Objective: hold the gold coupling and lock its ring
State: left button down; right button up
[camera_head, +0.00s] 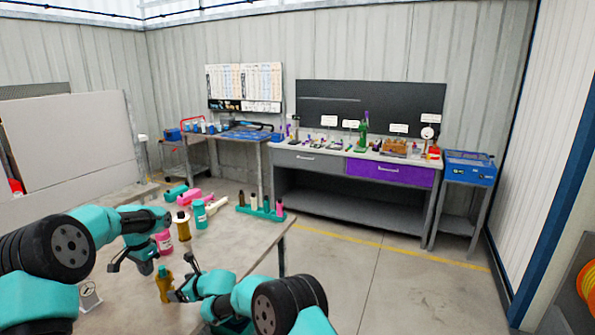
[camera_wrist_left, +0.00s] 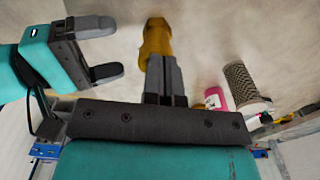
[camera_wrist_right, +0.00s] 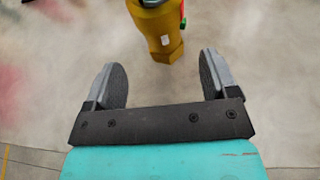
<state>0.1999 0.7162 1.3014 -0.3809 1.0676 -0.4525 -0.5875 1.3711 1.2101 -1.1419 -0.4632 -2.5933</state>
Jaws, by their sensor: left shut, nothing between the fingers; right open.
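The gold coupling (camera_head: 164,285) stands upright on the near part of the table. It also shows in the left wrist view (camera_wrist_left: 156,38), just beyond the fingertips, and in the right wrist view (camera_wrist_right: 158,30), where small red and green marks show on its side. My left gripper (camera_head: 144,262) is shut and empty, close above and beside the coupling; its fingers (camera_wrist_left: 163,62) overlap the coupling's lower end in the picture. My right gripper (camera_head: 184,277) is open to the right of the coupling; its fingers (camera_wrist_right: 162,78) point towards it with a gap. The ring is not clearly distinguishable.
A pink bottle (camera_head: 164,243), a dark-and-gold cylinder (camera_head: 182,228) and a teal bottle (camera_head: 200,215) stand behind the coupling. A teal rack (camera_head: 262,212) sits near the far table edge. The table's right part is clear.

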jog(key=v, duration=0.6)
